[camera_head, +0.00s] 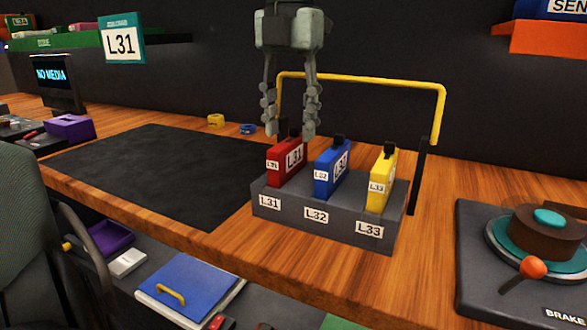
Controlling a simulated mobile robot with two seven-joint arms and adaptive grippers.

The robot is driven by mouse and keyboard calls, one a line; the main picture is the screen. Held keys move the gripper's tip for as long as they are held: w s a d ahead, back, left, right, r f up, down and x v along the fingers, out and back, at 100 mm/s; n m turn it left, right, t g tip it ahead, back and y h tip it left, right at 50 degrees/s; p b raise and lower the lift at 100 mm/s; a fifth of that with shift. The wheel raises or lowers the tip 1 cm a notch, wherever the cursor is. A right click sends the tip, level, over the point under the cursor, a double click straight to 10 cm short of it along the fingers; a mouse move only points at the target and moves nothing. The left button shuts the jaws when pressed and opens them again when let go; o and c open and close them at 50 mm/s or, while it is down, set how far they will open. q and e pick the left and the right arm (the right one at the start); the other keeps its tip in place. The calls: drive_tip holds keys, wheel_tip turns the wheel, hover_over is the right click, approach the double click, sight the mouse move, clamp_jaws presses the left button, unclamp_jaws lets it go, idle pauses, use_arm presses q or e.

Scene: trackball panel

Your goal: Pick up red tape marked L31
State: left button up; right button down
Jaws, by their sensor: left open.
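The red tape marked L31 (287,163) stands upright in the left slot of a grey rack (330,222) on the wooden table. A black knob shows on its top. A blue tape marked L32 (331,171) and a yellow tape marked L33 (381,181) stand in the slots to its right. My left gripper (291,130) hangs fingers-down above the red tape and is open. Its fingertips show at about the height of the red tape's top, one to each side; I cannot tell whether they touch it. My right gripper is not in view.
A yellow bar (362,79) on dark posts arches behind the rack. A dark mat (160,172) lies to the left. A brake wheel (540,240) with an orange knob is at the right. Small yellow (216,120) and blue rings lie behind the mat.

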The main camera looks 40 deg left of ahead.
sight(288, 141)
use_arm(q)
wheel_tip(288, 141, down, 5)
drive_tip(key=shift+a, duration=0.15)
clamp_jaws()
drive_tip(key=shift+r, duration=0.1)
